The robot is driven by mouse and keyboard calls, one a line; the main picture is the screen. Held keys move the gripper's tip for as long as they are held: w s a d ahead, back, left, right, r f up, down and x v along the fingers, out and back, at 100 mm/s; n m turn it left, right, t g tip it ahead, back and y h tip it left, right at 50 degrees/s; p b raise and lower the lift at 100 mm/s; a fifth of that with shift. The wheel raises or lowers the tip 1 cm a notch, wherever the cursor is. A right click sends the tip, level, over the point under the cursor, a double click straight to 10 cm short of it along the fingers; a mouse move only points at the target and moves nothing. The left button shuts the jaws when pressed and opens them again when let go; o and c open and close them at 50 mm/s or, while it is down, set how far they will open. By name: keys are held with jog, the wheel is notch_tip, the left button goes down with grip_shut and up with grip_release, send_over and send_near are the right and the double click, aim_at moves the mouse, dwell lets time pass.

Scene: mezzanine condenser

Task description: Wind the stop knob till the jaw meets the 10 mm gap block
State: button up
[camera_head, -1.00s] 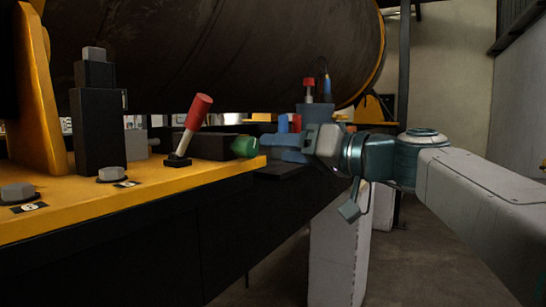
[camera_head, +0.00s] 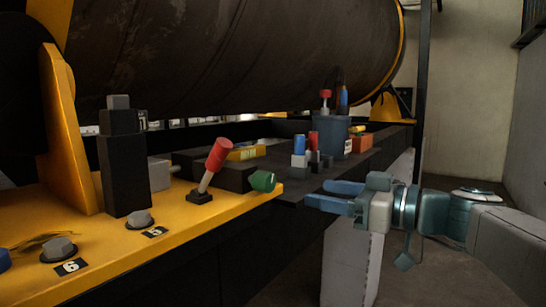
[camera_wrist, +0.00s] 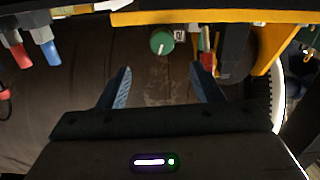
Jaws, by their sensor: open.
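A green round knob (camera_head: 262,181) sits on the right end of a dark block (camera_head: 228,176) at the corner of the yellow bench. It also shows in the wrist view (camera_wrist: 161,42), with a pale mark on its face. My gripper (camera_head: 320,196) is open and empty, to the right of the knob and apart from it. In the wrist view my blue fingers (camera_wrist: 161,68) stand wide apart, with the knob ahead between their lines. A grey block (camera_head: 158,173) lies beside the tall dark post (camera_head: 122,170). I cannot tell which piece is the jaw or the 10 mm gap block.
A red-handled lever (camera_head: 214,166) stands close left of the knob. A yellow labelled piece (camera_head: 246,153) lies behind it. A blue-grey cup (camera_head: 331,137) with tools and small red and blue pieces stand further back. The large drum (camera_head: 230,60) overhangs the bench. Open floor lies at right.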

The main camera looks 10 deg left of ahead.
aim_at(271, 184)
jog(key=shift+n, duration=0.5)
jog(key=p+x, duration=0.3)
jog(key=x, duration=1)
jog(key=shift+s+r+p, duration=0.1)
jog(key=shift+r+p, duration=0.05)
jog(key=shift+p, duration=0.15)
jog(key=c, duration=1)
